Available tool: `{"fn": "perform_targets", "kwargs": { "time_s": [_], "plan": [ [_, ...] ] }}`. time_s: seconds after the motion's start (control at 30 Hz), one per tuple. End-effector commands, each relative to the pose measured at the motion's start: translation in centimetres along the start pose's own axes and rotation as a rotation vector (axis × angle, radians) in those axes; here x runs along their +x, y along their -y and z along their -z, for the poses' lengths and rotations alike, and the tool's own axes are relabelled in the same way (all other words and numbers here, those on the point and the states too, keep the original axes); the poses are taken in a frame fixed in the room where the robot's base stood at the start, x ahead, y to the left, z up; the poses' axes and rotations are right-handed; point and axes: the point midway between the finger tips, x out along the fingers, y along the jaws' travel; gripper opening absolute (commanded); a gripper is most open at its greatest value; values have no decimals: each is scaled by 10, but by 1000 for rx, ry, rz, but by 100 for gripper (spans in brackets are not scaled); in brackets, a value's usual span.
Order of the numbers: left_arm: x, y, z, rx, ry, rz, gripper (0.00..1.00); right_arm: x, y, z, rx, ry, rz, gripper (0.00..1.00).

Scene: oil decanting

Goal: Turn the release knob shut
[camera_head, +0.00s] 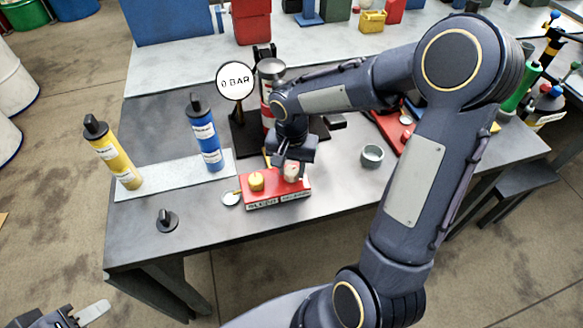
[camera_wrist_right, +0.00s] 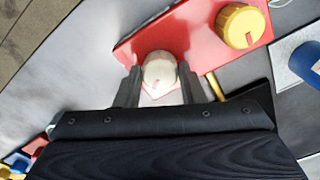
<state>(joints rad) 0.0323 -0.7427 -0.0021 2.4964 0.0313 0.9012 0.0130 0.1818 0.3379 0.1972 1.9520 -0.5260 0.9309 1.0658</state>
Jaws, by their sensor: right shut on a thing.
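A red box (camera_head: 262,191) near the table's front edge carries a yellow knob (camera_head: 256,181) on its left and a white knob (camera_head: 291,172) on its right. Its front labels are too small to read surely. My right gripper (camera_head: 289,166) reaches down from the right and is shut on the white knob. In the right wrist view the white knob (camera_wrist_right: 159,70) sits between the two fingers, with a red mark on its top; the yellow knob (camera_wrist_right: 240,26) stands clear. My left gripper (camera_head: 78,314) is partly cut off at the bottom left, away from the table; its opening is unclear.
A gauge (camera_head: 235,80) reading 0 BAR stands behind the box. A blue bottle (camera_head: 206,135) and a yellow bottle (camera_head: 112,155) stand on a pale strip at left. A small black piece (camera_head: 167,221) lies in front. A grey cup (camera_head: 372,156) stands at right.

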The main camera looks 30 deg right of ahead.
Motion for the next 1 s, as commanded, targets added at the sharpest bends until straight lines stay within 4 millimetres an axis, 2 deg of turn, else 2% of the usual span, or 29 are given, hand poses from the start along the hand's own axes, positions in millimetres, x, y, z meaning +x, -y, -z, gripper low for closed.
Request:
{"fn": "perform_targets", "kwargs": {
  "time_s": [0.7,1.0],
  "plan": [
    [5,2,-2,0,0,0,36,-1,0,1,-680,-4,2,13],
    [4,2,-2,0,0,0,36,-1,0,1,-916,-4,1,13]
  ]
}}
